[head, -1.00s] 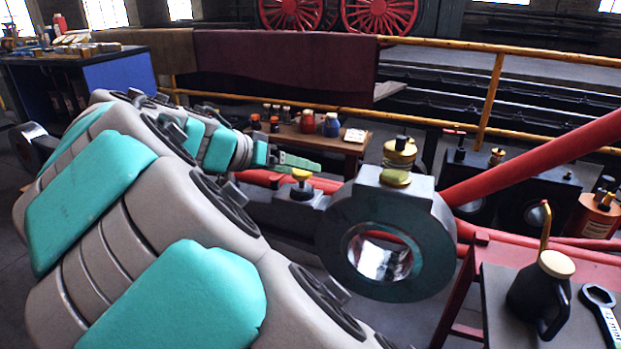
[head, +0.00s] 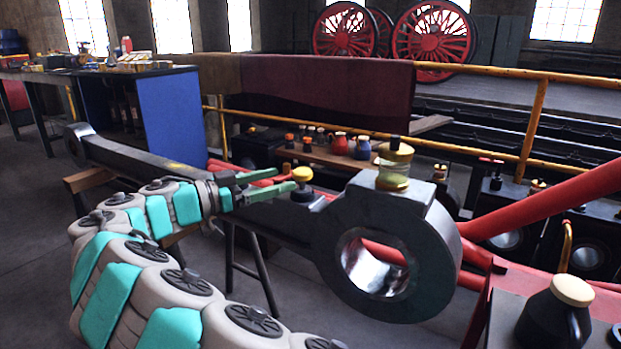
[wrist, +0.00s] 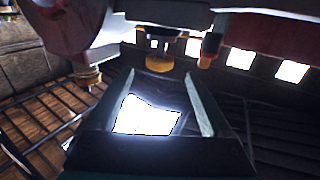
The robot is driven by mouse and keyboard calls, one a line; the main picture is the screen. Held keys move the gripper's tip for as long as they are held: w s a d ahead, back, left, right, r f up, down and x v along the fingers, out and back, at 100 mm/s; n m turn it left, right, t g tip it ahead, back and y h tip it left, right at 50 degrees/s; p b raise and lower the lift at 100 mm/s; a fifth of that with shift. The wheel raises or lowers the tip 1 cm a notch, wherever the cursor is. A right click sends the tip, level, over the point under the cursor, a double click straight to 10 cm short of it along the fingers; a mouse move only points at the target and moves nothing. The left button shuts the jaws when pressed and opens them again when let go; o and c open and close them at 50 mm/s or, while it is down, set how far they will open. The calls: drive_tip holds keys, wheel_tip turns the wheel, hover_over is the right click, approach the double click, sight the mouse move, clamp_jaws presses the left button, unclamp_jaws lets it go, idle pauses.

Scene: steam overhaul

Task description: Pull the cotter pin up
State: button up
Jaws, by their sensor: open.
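A yellow-capped knob on a dark stem (head: 302,174), which I take to be the cotter pin's top, stands upright on the dark connecting rod (head: 270,215), just left of its big ring end. My gripper (head: 285,179) is open and empty, its green fingers pointing right at the knob from the left. In the head view the fingertips are very close to the knob; I cannot tell if they touch. In the wrist view, which looks upside down, the knob (wrist: 160,62) shows beyond and between the spread fingers (wrist: 160,76). The pin's lower part is hidden.
A glass and brass oil cup (head: 394,165) stands on the ring end (head: 375,265), right of the knob. A red bar (head: 540,175) slopes behind at right. A black oil can (head: 553,322) stands front right. A small table with bottles (head: 335,150) is behind the rod.

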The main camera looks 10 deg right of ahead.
sight(302, 171)
drive_tip(key=x, duration=0.7)
drive_tip(key=shift+f, duration=0.1)
clamp_jaws()
idle(0.5)
idle(0.3)
